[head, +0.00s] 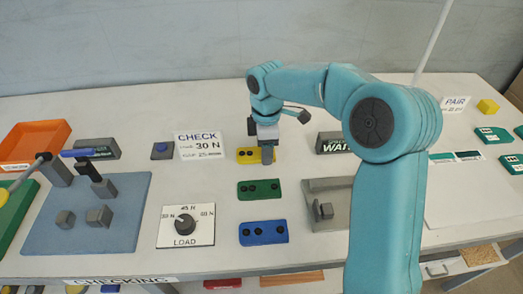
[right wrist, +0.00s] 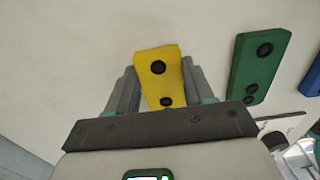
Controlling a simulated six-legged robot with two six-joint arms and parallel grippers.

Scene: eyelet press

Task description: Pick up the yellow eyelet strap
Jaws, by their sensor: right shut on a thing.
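The yellow eyelet strap (right wrist: 157,62) has black eyelets and sits between the two fingers of my right gripper (right wrist: 160,88) in the right wrist view. The fingers are shut on its sides. In the head view the yellow strap (head: 247,156) shows at the top of a column of straps, partly hidden by my right gripper (head: 267,153), which points down over it. I cannot tell whether the strap still touches the table. My left gripper is not in view.
A green strap (head: 260,189) and a blue strap (head: 263,232) lie below the yellow one. A load dial (head: 186,226) and a CHECK sign (head: 201,145) stand to the left. A grey fixture (head: 326,211) is to the right. An orange tray (head: 36,140) is far left.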

